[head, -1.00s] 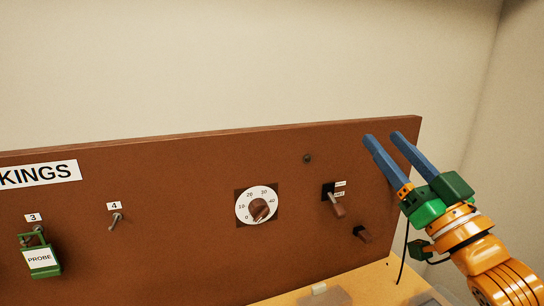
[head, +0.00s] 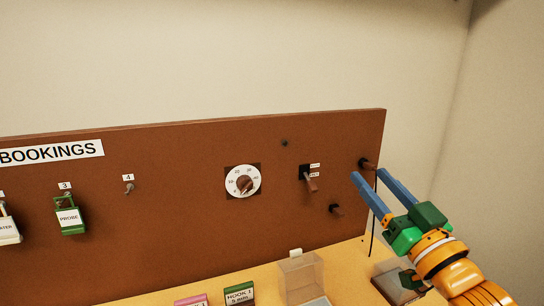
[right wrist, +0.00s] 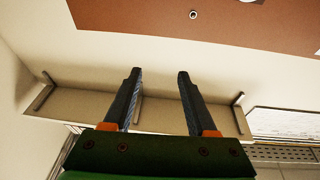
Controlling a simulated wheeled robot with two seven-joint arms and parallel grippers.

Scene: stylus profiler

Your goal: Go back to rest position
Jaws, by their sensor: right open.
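My right gripper (head: 368,178) is at the right of the head view, in front of the right end of the brown board (head: 150,230). Its two blue fingers are apart with nothing between them. In the right wrist view the same open fingers (right wrist: 157,75) show, with empty space between their tips. My left gripper does not show in either view.
The board carries a white dial (head: 243,182), a lever switch (head: 312,185), dark pegs (head: 336,210) and a green PROBE tag (head: 69,216) on hook 3. A clear box (head: 300,278) and pink (head: 192,301) and green tags (head: 239,293) are on the yellow tabletop. Wall lies to the right.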

